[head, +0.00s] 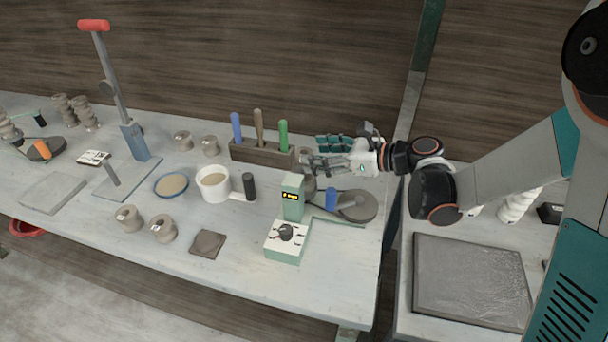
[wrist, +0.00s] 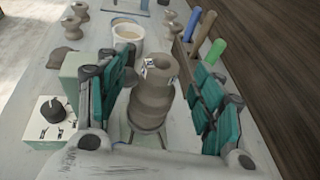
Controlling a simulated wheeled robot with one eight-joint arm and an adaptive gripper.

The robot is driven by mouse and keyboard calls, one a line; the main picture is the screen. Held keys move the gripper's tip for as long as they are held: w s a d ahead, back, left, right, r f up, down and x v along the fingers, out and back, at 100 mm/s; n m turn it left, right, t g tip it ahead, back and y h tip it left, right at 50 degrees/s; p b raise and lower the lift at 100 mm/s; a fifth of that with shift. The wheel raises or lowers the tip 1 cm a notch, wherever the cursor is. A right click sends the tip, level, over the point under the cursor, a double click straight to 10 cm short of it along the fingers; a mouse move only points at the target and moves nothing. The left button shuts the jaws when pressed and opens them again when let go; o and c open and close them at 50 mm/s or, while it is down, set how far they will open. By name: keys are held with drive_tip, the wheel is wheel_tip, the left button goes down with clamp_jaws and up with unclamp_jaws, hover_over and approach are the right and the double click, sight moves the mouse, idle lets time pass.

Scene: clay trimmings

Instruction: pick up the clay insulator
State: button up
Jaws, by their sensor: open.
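A grey-brown clay insulator (wrist: 153,92) with stacked ribs, a hollow top and a small white label stands upright in the middle of the wrist view. My gripper (wrist: 172,72) is open, with one teal-padded finger on each side of it. A gap shows to the right finger; whether the left finger touches it I cannot tell. In the head view my gripper (head: 318,152) is over the right end of the bench, and this insulator (head: 309,184) is mostly hidden behind a green box. Other clay insulators (head: 128,218) (head: 163,228) (head: 209,146) stand farther left.
The green box (head: 292,197) with a dial panel (head: 285,238) stands close beside the insulator. A wooden rack (head: 262,152) holds coloured-handled tools behind. A white mug (head: 212,184), a flat clay piece (head: 207,243) and a round disc (head: 357,206) are nearby.

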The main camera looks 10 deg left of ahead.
sight(304, 151)
drive_tip(key=b+x, duration=0.2)
drive_tip(key=x, duration=0.3)
drive_tip(key=shift+w+d+f, duration=0.1)
clamp_jaws()
